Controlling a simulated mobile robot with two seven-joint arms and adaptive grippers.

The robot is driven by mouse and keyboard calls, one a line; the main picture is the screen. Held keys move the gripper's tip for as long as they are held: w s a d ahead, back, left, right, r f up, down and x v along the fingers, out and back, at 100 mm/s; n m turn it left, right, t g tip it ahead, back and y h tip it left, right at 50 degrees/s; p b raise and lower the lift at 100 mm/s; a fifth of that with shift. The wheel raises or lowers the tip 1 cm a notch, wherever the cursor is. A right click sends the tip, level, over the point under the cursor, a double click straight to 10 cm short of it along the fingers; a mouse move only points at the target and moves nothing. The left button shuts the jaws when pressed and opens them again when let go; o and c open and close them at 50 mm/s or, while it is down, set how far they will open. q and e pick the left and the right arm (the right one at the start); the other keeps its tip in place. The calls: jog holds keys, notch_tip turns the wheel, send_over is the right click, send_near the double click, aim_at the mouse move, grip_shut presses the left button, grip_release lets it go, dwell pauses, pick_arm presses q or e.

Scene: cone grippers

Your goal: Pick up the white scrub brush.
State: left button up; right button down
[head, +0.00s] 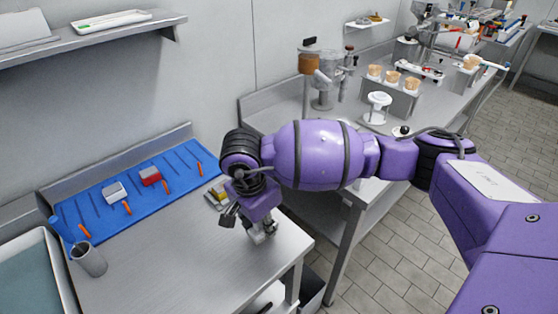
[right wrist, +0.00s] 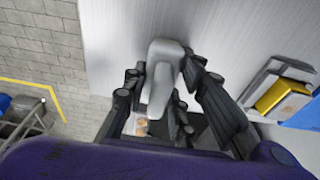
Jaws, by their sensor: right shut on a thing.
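The white scrub brush (right wrist: 165,54) shows in the right wrist view as a pale, rounded block with a narrower part toward the camera. It lies between the dark fingers of my right gripper (right wrist: 160,84), which is shut on it. In the head view my right gripper (head: 262,231) points down at the right end of the steel table, and the brush there is mostly hidden by the fingers. I cannot tell if the brush touches the table. My left gripper is not in view.
The steel table (head: 185,262) is clear in front. A grey cup (head: 89,259) and a tray (head: 62,268) are at left. A yellow item (right wrist: 283,96) lies near my right gripper.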

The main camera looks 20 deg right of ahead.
jog(key=shift+r, duration=0.15)
jog(key=shift+w+r, duration=0.1)
jog(key=shift+r, duration=0.2)
notch_tip(320, 180, up, 2)
jog(key=shift+r, duration=0.1)
jog(key=s+a+r, duration=0.2)
jog(key=s+r, duration=0.8)
jog(key=s, duration=0.4)
jog(key=shift+a, duration=0.25)
